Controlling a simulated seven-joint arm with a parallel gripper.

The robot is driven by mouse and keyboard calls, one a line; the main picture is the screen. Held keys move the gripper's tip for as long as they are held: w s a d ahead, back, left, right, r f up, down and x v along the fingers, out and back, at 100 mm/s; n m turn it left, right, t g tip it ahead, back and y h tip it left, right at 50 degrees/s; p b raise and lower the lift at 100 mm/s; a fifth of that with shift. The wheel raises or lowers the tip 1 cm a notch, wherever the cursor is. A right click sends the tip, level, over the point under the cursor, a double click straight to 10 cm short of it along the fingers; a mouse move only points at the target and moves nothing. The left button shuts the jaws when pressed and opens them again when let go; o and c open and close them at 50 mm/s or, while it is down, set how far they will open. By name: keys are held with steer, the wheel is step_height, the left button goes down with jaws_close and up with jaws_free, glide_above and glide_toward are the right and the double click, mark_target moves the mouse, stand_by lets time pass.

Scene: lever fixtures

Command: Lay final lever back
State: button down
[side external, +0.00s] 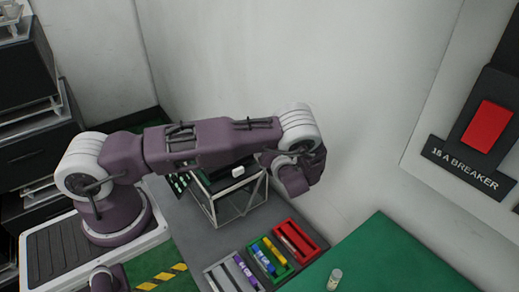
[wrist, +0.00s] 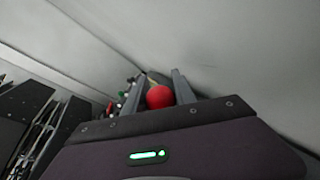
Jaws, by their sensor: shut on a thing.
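In the wrist view, a red ball knob (wrist: 159,97) sits between the two fingers of my gripper (wrist: 157,76), which is shut on it. The stem under the knob is hidden by the gripper body. Small green, white and red parts (wrist: 126,92) show just left of the fingers, too small and blurred to tell apart. In the side external view, a dark fixture (side external: 215,184) with small pale-green marks stands on a metal frame, partly behind my arm. My fingers and the red knob are hidden there.
Grey, green and red trays (side external: 308,237) with marker-like items lie in front of the frame. A small clear container (side external: 335,279) stands on a green surface (side external: 385,255). A wall panel with a red breaker switch (side external: 487,126) is at right. Walls stand close behind the fixture.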

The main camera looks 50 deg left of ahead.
steer(key=shift+w+f+m, duration=0.4)
steer(key=shift+w+f, duration=0.2)
steer(key=shift+w, duration=0.25)
steer(key=c, duration=1)
jaws_free()
steer(key=shift+c, duration=0.2)
steer(key=v, duration=0.7)
steer(key=shift+w+r, duration=0.1)
